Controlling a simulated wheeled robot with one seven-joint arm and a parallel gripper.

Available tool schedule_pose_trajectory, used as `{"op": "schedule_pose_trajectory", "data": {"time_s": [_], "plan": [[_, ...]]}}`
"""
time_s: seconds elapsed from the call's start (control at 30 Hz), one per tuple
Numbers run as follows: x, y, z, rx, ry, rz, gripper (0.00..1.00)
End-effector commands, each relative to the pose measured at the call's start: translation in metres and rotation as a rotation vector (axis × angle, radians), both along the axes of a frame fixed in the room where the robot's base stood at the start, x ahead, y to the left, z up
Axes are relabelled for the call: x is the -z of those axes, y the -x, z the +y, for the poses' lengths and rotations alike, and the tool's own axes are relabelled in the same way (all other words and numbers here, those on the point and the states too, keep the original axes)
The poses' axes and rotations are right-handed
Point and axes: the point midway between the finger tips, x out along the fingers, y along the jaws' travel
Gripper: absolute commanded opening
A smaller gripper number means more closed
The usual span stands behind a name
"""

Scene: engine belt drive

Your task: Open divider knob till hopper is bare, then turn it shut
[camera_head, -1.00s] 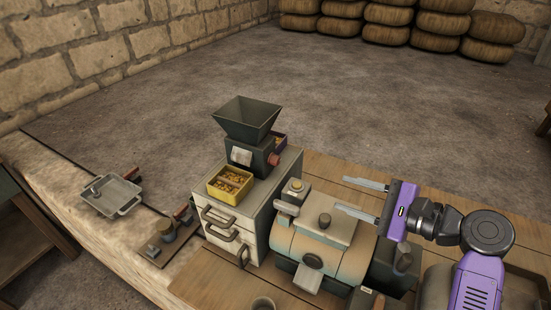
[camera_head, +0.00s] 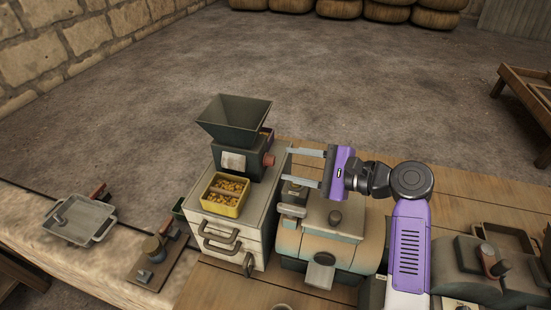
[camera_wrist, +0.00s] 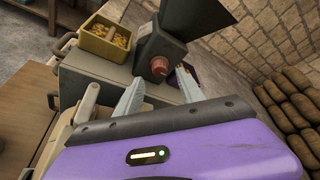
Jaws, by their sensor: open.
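The dark hopper (camera_head: 236,122) stands on a divider block on top of a pale drawer cabinet. A reddish-brown knob (camera_head: 269,160) sticks out of the block's right side; it also shows in the wrist view (camera_wrist: 160,66). My gripper (camera_head: 289,167) is open, its two fingers pointing left toward the knob, apart from it. In the wrist view the knob lies beyond and between the fingertips (camera_wrist: 158,82). A yellow bin (camera_head: 225,195) with golden pieces sits in front of the block. A purple bin (camera_wrist: 203,75) is partly hidden behind the block. The hopper's inside bottom is hidden.
An engine-like machine (camera_head: 325,240) stands right of the cabinet (camera_head: 236,232), under my gripper. A metal tray (camera_head: 78,220) lies on the stone ledge at left. Stacked sacks (camera_head: 390,10) are far back. The wooden table (camera_head: 460,205) has free room at right.

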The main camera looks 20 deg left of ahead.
Motion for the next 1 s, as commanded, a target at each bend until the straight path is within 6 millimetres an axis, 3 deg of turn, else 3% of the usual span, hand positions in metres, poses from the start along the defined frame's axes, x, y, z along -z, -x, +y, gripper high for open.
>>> {"op": "schedule_pose_trajectory", "data": {"time_s": [0.3, 0.67, 0.9, 1.0], "plan": [[0.011, -0.007, 0.039, -0.001, 0.001, 0.000, 0.46], [0.013, -0.009, 0.044, 0.001, 0.001, 0.000, 0.46], [0.013, -0.009, 0.044, 0.001, 0.001, 0.000, 0.01], [0.013, -0.008, 0.044, 0.001, 0.001, 0.000, 0.00]]}}
